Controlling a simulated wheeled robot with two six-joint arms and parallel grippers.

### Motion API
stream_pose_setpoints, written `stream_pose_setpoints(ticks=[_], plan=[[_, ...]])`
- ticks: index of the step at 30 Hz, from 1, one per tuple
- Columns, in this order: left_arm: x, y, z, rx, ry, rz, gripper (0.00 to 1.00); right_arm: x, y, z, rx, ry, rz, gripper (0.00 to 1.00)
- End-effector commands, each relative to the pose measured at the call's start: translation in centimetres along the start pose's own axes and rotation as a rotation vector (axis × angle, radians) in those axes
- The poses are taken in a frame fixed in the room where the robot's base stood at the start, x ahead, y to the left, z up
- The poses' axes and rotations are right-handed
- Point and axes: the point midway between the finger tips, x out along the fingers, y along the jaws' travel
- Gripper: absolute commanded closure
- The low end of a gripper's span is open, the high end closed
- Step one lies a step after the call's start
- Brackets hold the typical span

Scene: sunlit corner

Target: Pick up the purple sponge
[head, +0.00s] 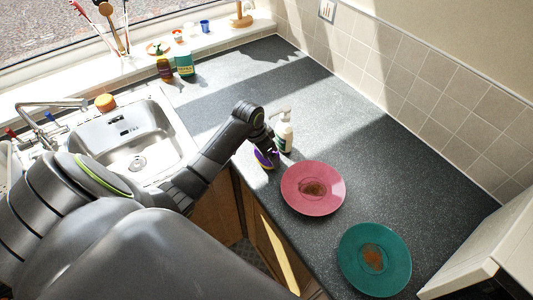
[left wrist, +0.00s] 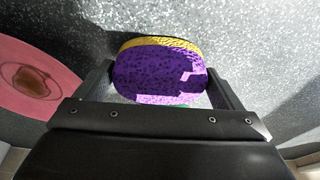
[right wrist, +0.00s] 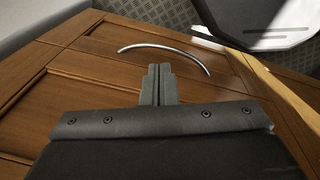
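The purple sponge (left wrist: 155,75) is oval with a yellow layer along one edge. In the left wrist view it fills the space between the two fingers of my left gripper (left wrist: 160,85), which appear to touch both of its ends. In the head view the sponge (head: 264,159) shows at the tip of my left gripper (head: 268,148), near the counter's front edge. I cannot tell whether it is clear of the counter. My right gripper (right wrist: 158,85) is shut and empty, in front of brown cabinet doors; it is outside the head view.
A soap pump bottle (head: 284,132) stands right behind the left gripper. A pink plate (head: 298,200) with a brown stain is close on the right, and a stained teal plate (head: 352,270) is nearer the front.

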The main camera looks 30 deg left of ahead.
Motion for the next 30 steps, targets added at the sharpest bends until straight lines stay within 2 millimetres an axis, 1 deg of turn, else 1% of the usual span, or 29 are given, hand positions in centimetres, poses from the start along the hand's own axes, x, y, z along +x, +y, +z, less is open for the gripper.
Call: stream_pose_setpoints(ticks=[1,3,13,19,23,26,30], plan=[[0.0,0.0,0.0,0.0,0.0,0.0,0.24,0.0,0.0,0.0,0.0,0.0,0.0,1.0],[0.0,0.0,0.0,0.0,0.0,0.0,0.33,0.0,0.0,0.0,0.0,0.0,0.0,1.0],[-0.2,-0.1,-0.1,0.0,0.001,-0.001,0.33,0.1,0.0,0.0,0.0,0.0,0.0,1.0],[-1.4,-0.1,-0.5,0.001,0.004,-0.002,0.33,1.0,-0.1,0.1,0.0,0.0,0.0,1.0],[-1.8,-0.1,1.6,0.0,0.0,-0.002,0.33,1.5,-0.2,0.2,0.0,0.0,-0.001,1.0],[-2.2,-0.1,3.7,0.001,-0.002,-0.003,0.33,2.1,-0.2,0.2,0.0,0.0,-0.001,1.0],[-3.1,-0.2,7.2,0.002,-0.004,-0.005,0.33,3.1,-0.3,0.4,0.001,0.0,-0.001,1.0]])
